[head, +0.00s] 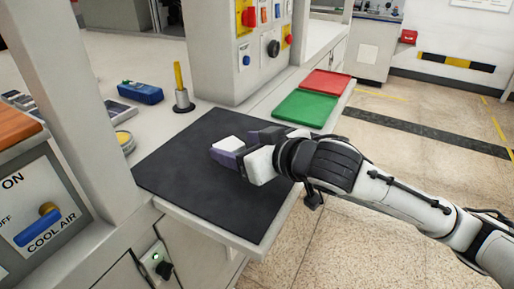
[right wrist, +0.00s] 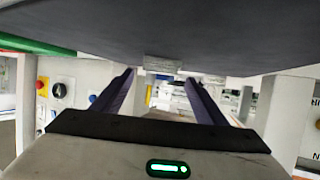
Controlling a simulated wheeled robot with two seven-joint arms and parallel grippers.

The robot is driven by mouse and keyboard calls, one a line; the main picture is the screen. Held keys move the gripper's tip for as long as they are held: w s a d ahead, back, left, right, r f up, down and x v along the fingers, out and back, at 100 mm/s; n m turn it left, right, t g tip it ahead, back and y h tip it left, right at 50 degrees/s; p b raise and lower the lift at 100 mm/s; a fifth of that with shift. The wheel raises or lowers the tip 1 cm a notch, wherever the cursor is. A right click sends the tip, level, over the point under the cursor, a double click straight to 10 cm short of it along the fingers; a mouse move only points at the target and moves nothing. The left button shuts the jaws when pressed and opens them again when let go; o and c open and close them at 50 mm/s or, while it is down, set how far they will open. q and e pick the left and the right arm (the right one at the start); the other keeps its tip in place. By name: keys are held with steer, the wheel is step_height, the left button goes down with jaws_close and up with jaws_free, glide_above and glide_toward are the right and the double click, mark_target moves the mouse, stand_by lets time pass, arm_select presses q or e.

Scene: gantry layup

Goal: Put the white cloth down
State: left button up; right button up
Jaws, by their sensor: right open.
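The white cloth (head: 228,144) is a small, pale folded block on the black mat (head: 190,190). My right gripper (head: 243,147) has its purple fingers low over the mat, beside and around the cloth. In the right wrist view, the right gripper (right wrist: 160,78) has its two fingers well apart. The cloth (right wrist: 163,64) shows there as a small grey-white patch at the edge of the dark mat (right wrist: 200,30), between and beyond the fingertips. I cannot tell whether a finger touches it. My left gripper is out of view.
A green tray (head: 305,108) and a red tray (head: 326,84) lie beyond the mat. A white post (head: 75,85) stands to the left and a control column (head: 222,55) behind. A blue object (head: 140,93) and a yellow-topped holder (head: 182,95) stand on the counter. Much of the mat is bare.

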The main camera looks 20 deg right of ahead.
steer(key=v, duration=0.6)
steer(key=shift+s+r+p, duration=0.2)
steer(key=shift+s+p, duration=0.1)
steer(key=s+r+p, duration=0.1)
steer(key=p, duration=0.5)
steer(key=shift+d, duration=0.35)
steer(key=shift+s+p, duration=0.45)
steer(key=shift+p, duration=0.75)
steer(key=shift+s, duration=0.1)
steer(key=shift+f, duration=0.1)
